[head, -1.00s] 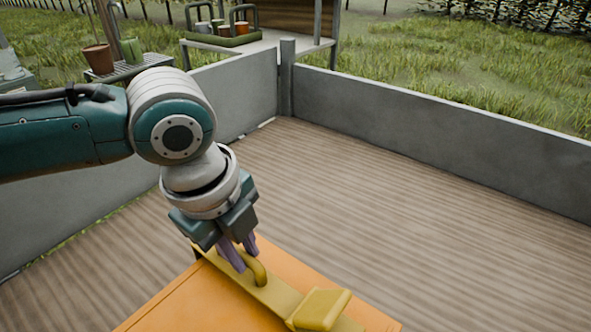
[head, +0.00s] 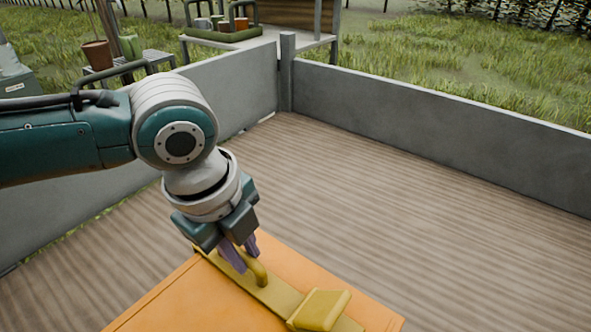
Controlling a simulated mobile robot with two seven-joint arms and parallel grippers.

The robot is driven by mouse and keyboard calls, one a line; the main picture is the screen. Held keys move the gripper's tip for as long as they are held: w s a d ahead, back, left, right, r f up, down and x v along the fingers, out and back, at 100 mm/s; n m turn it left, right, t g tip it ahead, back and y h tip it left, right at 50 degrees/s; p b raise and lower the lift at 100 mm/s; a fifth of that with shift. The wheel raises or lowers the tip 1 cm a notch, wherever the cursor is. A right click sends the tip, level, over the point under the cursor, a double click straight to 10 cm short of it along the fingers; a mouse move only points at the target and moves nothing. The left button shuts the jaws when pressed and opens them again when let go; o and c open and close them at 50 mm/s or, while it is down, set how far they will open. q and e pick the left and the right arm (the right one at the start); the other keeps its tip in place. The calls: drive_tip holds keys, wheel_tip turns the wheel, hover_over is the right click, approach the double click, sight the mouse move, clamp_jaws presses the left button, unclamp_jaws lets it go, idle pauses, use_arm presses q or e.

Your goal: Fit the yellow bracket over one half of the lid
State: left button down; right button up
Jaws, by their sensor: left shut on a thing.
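The yellow bracket (head: 280,299) lies along the far right side of the orange lid (head: 190,300), at the bottom of the head view. It has a curved handle (head: 262,272) near its left end and a raised block (head: 319,309) near its right end. My left gripper (head: 240,260) points down and is shut on the bracket at its handle. The fingers partly cover the handle. The near part of the lid is cut off by the picture's lower edge. My right gripper is not in view.
A grey low wall (head: 440,130) encloses the brown ribbed floor (head: 400,220), which is clear right of the lid. Beyond the wall stand a bench (head: 240,42) with pots and a slatted stand (head: 130,68) with a pot.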

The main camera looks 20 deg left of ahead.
use_arm(q)
drive_tip(key=c, duration=0.7)
unclamp_jaws()
drive_tip(key=shift+c, duration=0.2)
